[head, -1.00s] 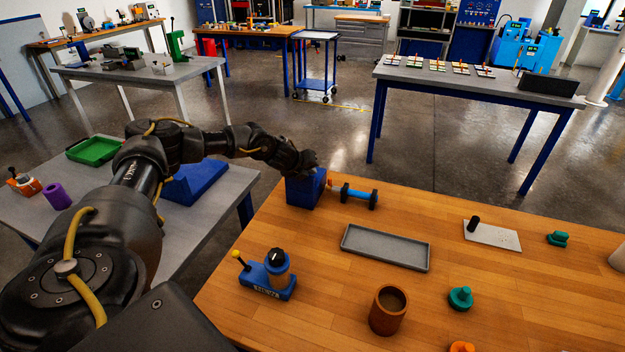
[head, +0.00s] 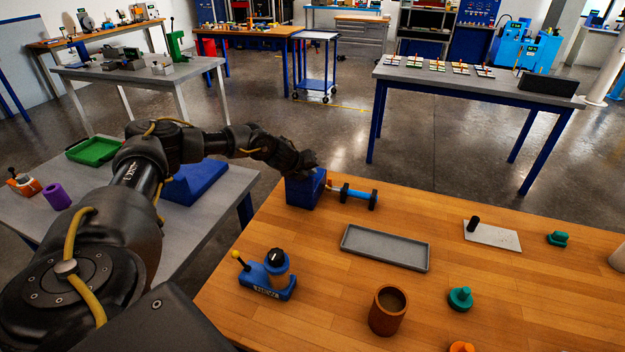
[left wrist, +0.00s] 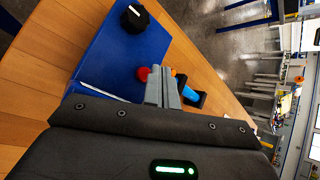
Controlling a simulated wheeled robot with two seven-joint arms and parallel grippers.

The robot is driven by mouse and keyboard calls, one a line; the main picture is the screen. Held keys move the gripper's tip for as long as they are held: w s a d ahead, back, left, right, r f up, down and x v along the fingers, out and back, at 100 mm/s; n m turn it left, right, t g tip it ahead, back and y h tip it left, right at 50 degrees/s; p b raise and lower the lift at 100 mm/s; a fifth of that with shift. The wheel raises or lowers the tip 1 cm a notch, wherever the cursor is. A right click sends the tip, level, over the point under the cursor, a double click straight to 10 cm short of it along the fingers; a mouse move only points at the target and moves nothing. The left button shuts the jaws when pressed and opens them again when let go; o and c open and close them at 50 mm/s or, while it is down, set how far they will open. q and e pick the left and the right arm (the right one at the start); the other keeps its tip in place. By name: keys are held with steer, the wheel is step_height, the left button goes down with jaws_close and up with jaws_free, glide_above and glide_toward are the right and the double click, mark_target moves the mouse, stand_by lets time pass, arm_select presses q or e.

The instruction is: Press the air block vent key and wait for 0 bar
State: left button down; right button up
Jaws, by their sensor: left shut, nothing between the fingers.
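The blue block (head: 304,190), which I take to be the air block, stands at the far left corner of the wooden bench. In the left wrist view its blue face (left wrist: 110,62) carries a black knob (left wrist: 134,18) and a red round key (left wrist: 143,74). My left gripper (head: 313,171) is over the block's top, hiding part of it. In the left wrist view its grey fingers (left wrist: 161,76) are shut and empty, their tips close beside the red key. I cannot tell whether they touch it. No pressure reading is legible. My right gripper is out of view.
A blue cylinder with black ends (head: 358,195) lies right of the block.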

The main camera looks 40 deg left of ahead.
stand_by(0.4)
arm_select(q)
steer(key=shift+f, duration=0.4)
steer(key=shift+s, duration=0.1)
